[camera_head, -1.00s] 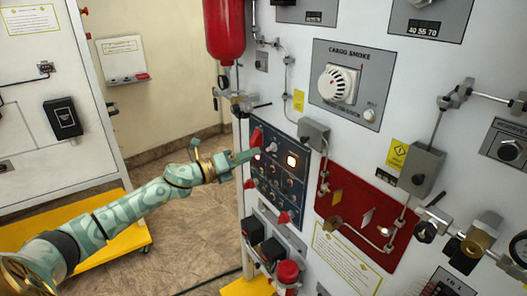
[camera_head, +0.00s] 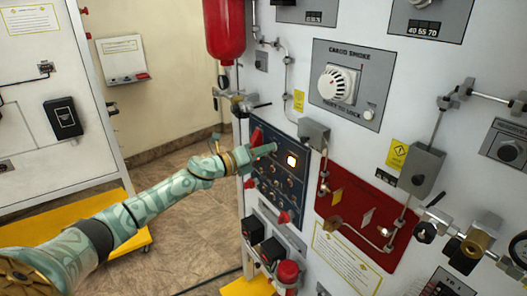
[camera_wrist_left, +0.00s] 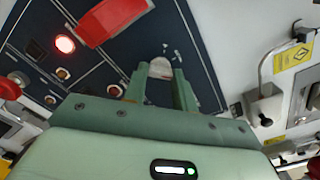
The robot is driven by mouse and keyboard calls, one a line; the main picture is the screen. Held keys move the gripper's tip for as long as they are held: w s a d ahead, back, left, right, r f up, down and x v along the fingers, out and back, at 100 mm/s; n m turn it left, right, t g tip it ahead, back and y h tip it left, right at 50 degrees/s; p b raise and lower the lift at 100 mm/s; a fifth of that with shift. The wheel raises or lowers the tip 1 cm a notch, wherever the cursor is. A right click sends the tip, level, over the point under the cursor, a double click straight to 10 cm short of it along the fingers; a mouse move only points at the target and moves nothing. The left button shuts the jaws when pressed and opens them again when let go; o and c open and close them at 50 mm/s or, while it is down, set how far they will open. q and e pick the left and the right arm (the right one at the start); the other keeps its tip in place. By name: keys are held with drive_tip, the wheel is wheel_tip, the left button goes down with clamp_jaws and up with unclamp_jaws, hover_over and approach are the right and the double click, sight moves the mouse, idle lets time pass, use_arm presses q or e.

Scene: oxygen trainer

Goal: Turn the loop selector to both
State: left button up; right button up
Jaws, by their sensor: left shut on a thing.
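The loop selector is a small pale knob on a dark blue panel (camera_head: 283,185). In the left wrist view the pale selector knob (camera_wrist_left: 161,66) sits between the fingertips of my left gripper (camera_wrist_left: 163,80), with white marks on the panel beside it. In the head view my left gripper (camera_head: 270,149) reaches the upper part of the panel and covers the knob. The gripper is shut on the knob. Which mark the knob points at cannot be read. My right gripper is not in view.
A grey box (camera_head: 314,134) juts out at the upper right.

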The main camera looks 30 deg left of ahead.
use_arm(q)
drive_tip(key=shift+n+p, duration=2.85)
drive_tip(key=shift+n, duration=1.55)
drive_tip(key=o, duration=1)
drive_tip(key=shift+a, duration=0.1)
drive_tip(key=v, duration=1.6)
